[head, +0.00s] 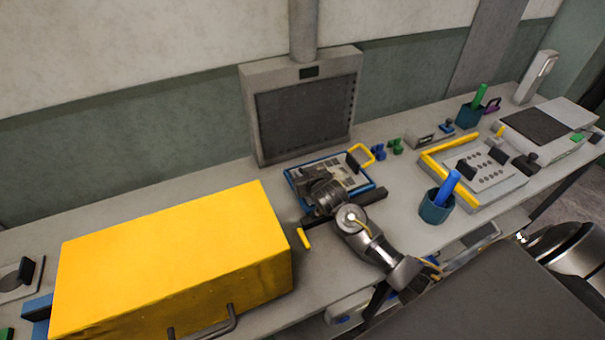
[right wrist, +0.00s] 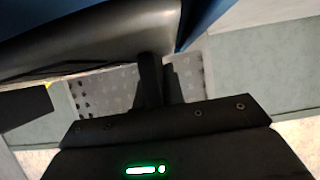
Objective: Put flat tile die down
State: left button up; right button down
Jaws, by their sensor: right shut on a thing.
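My right gripper (head: 318,184) is over the left part of a blue-edged tray (head: 378,190) in the head view. In the right wrist view its dark fingers (right wrist: 162,82) show at the middle. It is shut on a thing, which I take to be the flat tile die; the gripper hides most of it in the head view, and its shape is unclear. I cannot tell whether it touches the tray. Pale, patterned pieces (head: 337,171) show in the tray. My left gripper is not in view.
A big yellow box (head: 170,255) stands left of the tray. A grey framed panel (head: 305,115) stands behind it. A yellow handle (head: 371,153) is at the tray's far right corner. A blue cup (head: 435,208) and a yellow-edged panel (head: 485,175) are to the right.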

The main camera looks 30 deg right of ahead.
jog(key=shift+s+a+f, duration=0.15)
jog(key=shift+s+f, duration=0.2)
jog(key=shift+f, duration=0.3)
jog(key=c, duration=1.5)
grip_release()
jog(key=shift+a+f+b, duration=0.1)
jog(key=shift+f+b, duration=0.1)
jog(key=shift+b, duration=0.1)
jog(key=shift+w+r, duration=0.1)
jog(key=shift+r, duration=0.45)
jog(key=shift+s, duration=0.35)
jog(key=v, duration=0.5)
jog(key=r+b+v, duration=0.1)
jog(key=v, duration=0.5)
jog(key=shift+w, duration=0.1)
